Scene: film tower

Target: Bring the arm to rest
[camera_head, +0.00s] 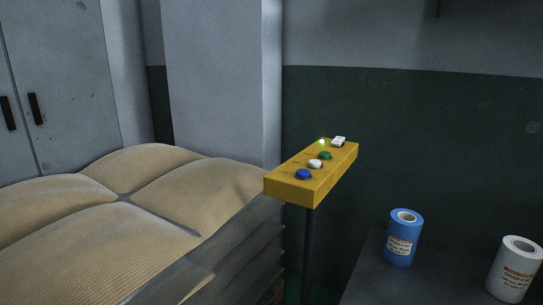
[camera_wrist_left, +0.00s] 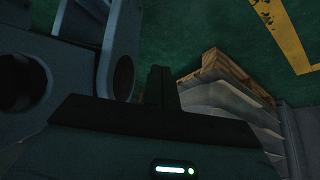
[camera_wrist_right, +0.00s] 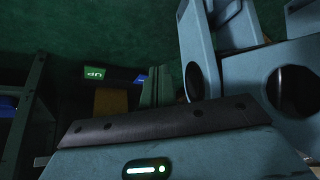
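Neither arm shows in the head view. In the left wrist view my left gripper (camera_wrist_left: 162,86) has its dark fingers close together, with nothing seen between them. It points over the green floor, beside a pallet of wrapped sacks. In the right wrist view my right gripper (camera_wrist_right: 157,86) also has its fingers together and appears empty. Grey-blue parts of my own body stand close beside both grippers.
A yellow button box (camera_head: 311,187) on a post has blue, white and green buttons, a lit green lamp and a white switch. Plump tan sacks (camera_head: 60,235) lie left. A blue roll (camera_head: 400,248) and white roll (camera_head: 513,278) stand on a dark table (camera_head: 385,285).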

